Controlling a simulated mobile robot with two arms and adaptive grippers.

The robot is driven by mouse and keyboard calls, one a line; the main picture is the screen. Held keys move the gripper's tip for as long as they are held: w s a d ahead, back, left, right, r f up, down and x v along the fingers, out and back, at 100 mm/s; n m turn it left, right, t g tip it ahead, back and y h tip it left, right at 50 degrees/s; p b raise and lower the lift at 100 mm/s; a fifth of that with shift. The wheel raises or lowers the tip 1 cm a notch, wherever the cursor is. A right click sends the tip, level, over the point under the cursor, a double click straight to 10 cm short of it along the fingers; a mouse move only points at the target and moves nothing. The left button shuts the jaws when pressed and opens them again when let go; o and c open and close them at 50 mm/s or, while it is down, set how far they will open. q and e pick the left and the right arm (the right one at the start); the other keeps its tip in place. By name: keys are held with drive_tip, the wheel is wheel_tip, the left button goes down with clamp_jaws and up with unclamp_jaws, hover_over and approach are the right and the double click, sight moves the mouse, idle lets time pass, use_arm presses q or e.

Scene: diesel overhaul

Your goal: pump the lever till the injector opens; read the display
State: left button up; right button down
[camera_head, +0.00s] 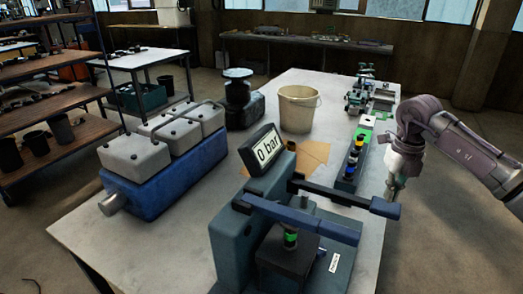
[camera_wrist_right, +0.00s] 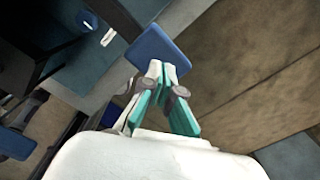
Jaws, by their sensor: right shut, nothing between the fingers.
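The teal-grey injector tester (camera_head: 232,240) stands at the front of the bench. Its tilted display (camera_head: 263,150) reads "0 bar". A dark lever with a blue end grip (camera_head: 384,207) reaches out to the right from the tester. A separate blue bar (camera_head: 300,220) lies across the tester's front, above an injector with a green band (camera_head: 290,238). My right gripper (camera_head: 391,192) is shut and empty, close to the lever's end. In the right wrist view its fingertips (camera_wrist_right: 156,70) are together at the edge of the blue grip (camera_wrist_right: 158,52); I cannot tell whether they touch.
A rack of banded injectors (camera_head: 352,160) stands behind the lever. A blue engine block with grey covers (camera_head: 165,180) takes up the bench's left side. A cream bucket (camera_head: 298,108) and a dark round-topped device (camera_head: 238,100) stand behind. Right of the bench is open floor.

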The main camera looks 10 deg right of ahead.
drive_tip(key=shift+f+b, duration=2.6)
drive_tip(key=shift+f, duration=1.85)
wheel_tip(320, 180, up, 9)
drive_tip(key=p, duration=0.7)
drive_tip(key=shift+s+d, duration=0.1)
drive_tip(key=shift+s, duration=0.05)
drive_tip(key=shift+f, duration=0.1)
drive_tip(key=shift+f+b, duration=2.75)
drive_tip(key=shift+f, duration=1.7)
wheel_tip(320, 180, up, 9)
drive_tip(key=p, duration=0.7)
drive_tip(key=shift+d, duration=0.1)
drive_tip(key=shift+s, duration=0.1)
drive_tip(key=shift+f, duration=0.1)
